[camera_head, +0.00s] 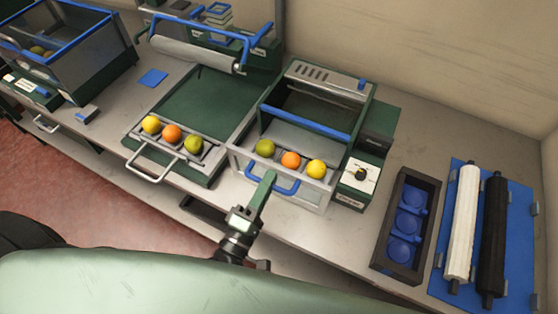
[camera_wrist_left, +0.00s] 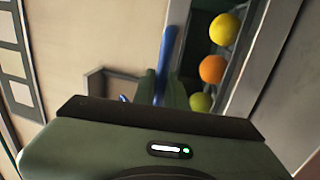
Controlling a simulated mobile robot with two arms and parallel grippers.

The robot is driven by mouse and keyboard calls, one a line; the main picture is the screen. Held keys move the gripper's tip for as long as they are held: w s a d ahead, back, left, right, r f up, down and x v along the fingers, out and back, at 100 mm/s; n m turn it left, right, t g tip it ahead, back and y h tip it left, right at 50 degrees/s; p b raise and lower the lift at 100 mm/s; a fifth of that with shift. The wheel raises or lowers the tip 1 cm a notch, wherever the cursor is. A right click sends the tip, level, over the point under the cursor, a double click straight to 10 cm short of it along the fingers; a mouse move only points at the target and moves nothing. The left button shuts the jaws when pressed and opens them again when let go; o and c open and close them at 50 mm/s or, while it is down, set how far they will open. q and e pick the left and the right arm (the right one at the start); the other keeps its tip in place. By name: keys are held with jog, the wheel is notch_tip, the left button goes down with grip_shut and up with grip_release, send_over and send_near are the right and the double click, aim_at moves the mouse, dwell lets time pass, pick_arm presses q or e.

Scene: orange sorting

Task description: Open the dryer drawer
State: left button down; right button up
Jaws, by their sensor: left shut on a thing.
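The dryer (camera_head: 370,90) is a green and grey box with a blue bar across its top. Its grey-fronted drawer (camera_head: 302,192) faces me, with a green, an orange and a yellow fruit in a row behind the front. The blue drawer handle (camera_head: 289,189) is on that front. My left gripper (camera_head: 267,180) reaches up from below and is shut on the handle; its fingers hide part of it. In the left wrist view the handle (camera_wrist_left: 166,48) runs up from between the fingers, with the fruits on the right. My right gripper is not in view.
Left of the dryer stands a green tray unit (camera_head: 215,100) with a roller, a metal handle and three fruits. Right are a dark box (camera_head: 432,190) with blue cups and a blue mat (camera_head: 440,262) with a white and a black roller. The floor shows at lower left.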

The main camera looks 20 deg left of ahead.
pick_arm(q)
jog(key=shift+r+v, duration=0.15)
jog(key=shift+v, duration=0.75)
jog(key=shift+r+v, duration=0.2)
jog(key=shift+v, duration=0.75)
jog(key=shift+r+v, duration=0.15)
jog(key=shift+v, duration=0.75)
jog(key=c, duration=1.5)
grip_release()
jog(key=shift+o, duration=0.2)
jog(key=shift+s, duration=0.1)
jog(key=b+v, duration=0.2)
jog(key=v, duration=0.5)
jog(key=shift+s+b, duration=0.3)
jog(key=shift+s, duration=0.05)
jog(key=shift+a+f, duration=0.1)
